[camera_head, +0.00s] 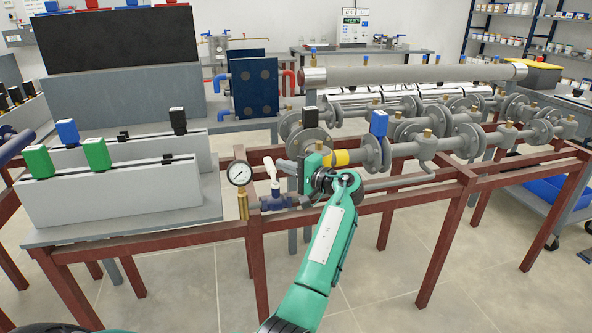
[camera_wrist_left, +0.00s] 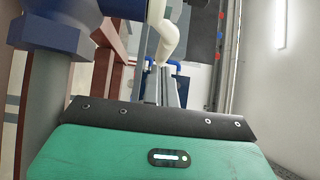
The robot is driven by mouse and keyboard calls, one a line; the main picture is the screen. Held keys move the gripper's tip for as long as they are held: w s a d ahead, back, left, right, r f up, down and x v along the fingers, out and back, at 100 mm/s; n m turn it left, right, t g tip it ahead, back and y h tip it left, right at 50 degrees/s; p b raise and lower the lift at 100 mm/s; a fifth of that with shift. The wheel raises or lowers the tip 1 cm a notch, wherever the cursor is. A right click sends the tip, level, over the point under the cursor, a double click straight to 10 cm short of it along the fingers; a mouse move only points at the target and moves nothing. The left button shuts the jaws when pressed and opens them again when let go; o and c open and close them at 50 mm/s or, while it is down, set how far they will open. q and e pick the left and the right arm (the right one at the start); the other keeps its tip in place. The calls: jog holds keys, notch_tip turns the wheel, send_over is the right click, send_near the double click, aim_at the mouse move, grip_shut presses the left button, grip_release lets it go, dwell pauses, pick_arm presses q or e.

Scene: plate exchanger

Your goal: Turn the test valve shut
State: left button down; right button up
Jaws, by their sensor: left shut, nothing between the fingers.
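The test valve has a dark blue body (camera_head: 275,203) and a white lever (camera_head: 272,172) standing up from it. It sits beside the pressure gauge (camera_head: 239,173) at the front of the red frame. In the left wrist view the white lever (camera_wrist_left: 165,38) curves down just beyond the fingertips, and a blue part (camera_wrist_left: 50,35) shows at upper left. My left gripper (camera_head: 284,165) is just right of the lever, its fingers shut and empty. They also show together in the left wrist view (camera_wrist_left: 162,82). I cannot tell whether they touch the lever. My right gripper is out of view.
Grey flanged pipes (camera_head: 405,130) with brass fittings run along the red frame (camera_head: 440,243) to the right. A grey bench (camera_head: 140,222) with blocks and green switches stands at left. Floor in front is clear.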

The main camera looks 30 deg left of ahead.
pick_arm(q)
jog(key=d+p, duration=0.1)
jog(key=d, duration=1.2)
jog(key=shift+s+d, duration=0.2)
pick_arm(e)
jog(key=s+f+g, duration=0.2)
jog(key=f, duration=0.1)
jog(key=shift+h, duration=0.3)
